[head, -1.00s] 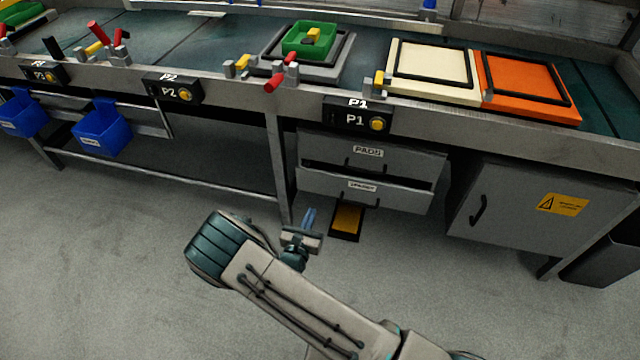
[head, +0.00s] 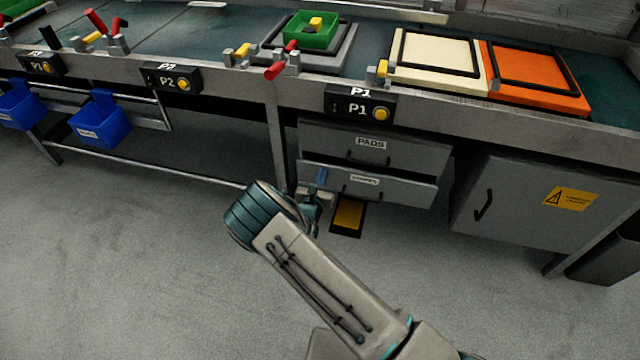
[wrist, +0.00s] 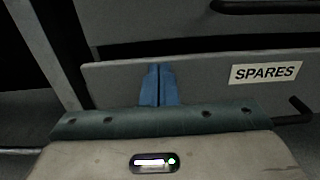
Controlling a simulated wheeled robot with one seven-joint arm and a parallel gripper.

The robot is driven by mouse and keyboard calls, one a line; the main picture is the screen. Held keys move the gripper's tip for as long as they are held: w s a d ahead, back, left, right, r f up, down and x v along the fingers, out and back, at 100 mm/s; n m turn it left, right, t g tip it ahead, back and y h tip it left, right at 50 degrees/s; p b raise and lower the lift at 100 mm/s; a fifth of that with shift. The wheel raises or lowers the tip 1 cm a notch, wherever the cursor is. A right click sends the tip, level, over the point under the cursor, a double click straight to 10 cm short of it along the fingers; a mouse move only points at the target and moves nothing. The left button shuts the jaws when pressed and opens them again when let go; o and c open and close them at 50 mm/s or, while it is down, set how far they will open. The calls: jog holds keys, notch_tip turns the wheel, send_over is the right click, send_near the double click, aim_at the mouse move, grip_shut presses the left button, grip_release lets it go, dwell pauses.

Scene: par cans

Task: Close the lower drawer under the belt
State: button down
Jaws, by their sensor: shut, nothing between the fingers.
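The lower drawer (head: 398,190) is grey, sits under the belt and is labelled SPARES. It stands out a little, with a dark gap above its front. Its front also shows in the wrist view (wrist: 205,80), with the dark handle at the right edge. My gripper (head: 320,176) is at the left part of this drawer front. In the wrist view its blue fingers (wrist: 159,85) are shut together, empty, and overlap the drawer front left of the label. I cannot tell for sure whether the tips touch it.
The upper drawer (head: 410,150), labelled PADS, is above. A grey cabinet (head: 515,205) stands to the right and a table leg (head: 279,150) to the left. A yellow and black pedal (head: 348,215) lies on the floor below. Blue bins (head: 101,125) hang at left.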

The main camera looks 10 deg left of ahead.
aim_at(326, 165)
jog(key=shift+w, duration=0.15)
jog(key=w+b, duration=0.1)
jog(key=w, duration=0.2)
jog(key=shift+w+f, duration=0.1)
jog(key=shift+w, duration=0.25)
jog(key=shift+w+r, duration=0.25)
jog(key=shift+r, duration=0.15)
jog(key=shift+s+d, duration=0.1)
jog(key=shift+s, duration=0.15)
jog(key=s+p, duration=0.4)
jog(key=s, duration=1)
jog(key=shift+a+f, duration=0.3)
jog(key=shift+a, duration=0.05)
jog(key=shift+r, duration=0.1)
